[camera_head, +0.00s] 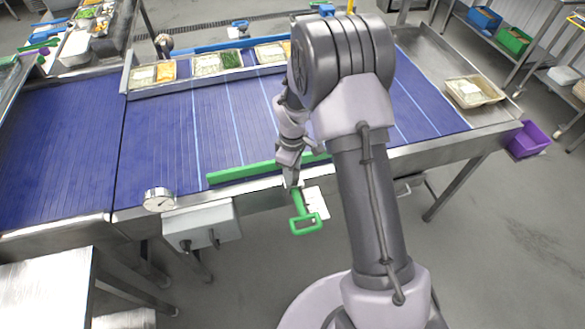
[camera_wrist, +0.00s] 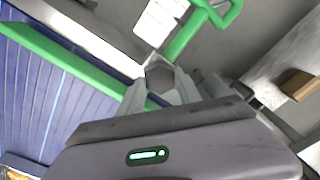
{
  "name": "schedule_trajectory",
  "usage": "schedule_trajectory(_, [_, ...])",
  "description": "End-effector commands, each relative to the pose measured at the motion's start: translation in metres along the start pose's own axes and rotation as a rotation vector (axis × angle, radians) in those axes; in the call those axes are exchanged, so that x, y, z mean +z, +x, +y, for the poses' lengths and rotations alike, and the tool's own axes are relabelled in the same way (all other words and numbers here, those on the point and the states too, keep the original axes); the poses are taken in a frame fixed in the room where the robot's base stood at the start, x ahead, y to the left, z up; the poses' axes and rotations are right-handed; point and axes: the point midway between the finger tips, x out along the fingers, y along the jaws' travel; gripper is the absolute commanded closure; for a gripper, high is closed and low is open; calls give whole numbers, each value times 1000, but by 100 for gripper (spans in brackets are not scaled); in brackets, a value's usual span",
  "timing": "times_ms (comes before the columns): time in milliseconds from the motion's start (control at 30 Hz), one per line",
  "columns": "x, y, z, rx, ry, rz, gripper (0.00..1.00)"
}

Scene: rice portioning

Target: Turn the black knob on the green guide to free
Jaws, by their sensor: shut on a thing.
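The green guide (camera_head: 240,173) lies along the front edge of the blue belt. It also runs diagonally down from the upper left in the wrist view (camera_wrist: 60,57). My gripper (camera_head: 291,180) is at the table's front edge, beside the guide. In the wrist view my gripper (camera_wrist: 160,88) has its fingers closed around a dark, faceted knob (camera_wrist: 159,76). A green looped handle (camera_head: 307,224) extends from near the fingertips over the floor, and it shows at the top of the wrist view (camera_wrist: 182,38). The knob is hidden in the head view.
A white card (camera_head: 317,202) hangs beside the green handle. A round gauge (camera_head: 159,199) and a grey control box (camera_head: 201,226) sit on the front edge to the left. Several food trays (camera_head: 207,64) stand behind the belt; another tray (camera_head: 473,101) is at right.

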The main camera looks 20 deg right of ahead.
Motion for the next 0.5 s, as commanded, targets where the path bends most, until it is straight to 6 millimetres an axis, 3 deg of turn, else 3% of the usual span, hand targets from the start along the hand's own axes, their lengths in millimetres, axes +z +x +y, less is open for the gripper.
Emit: schedule_trajectory(500, [0, -1, 1, 2, -175, 1, 99])
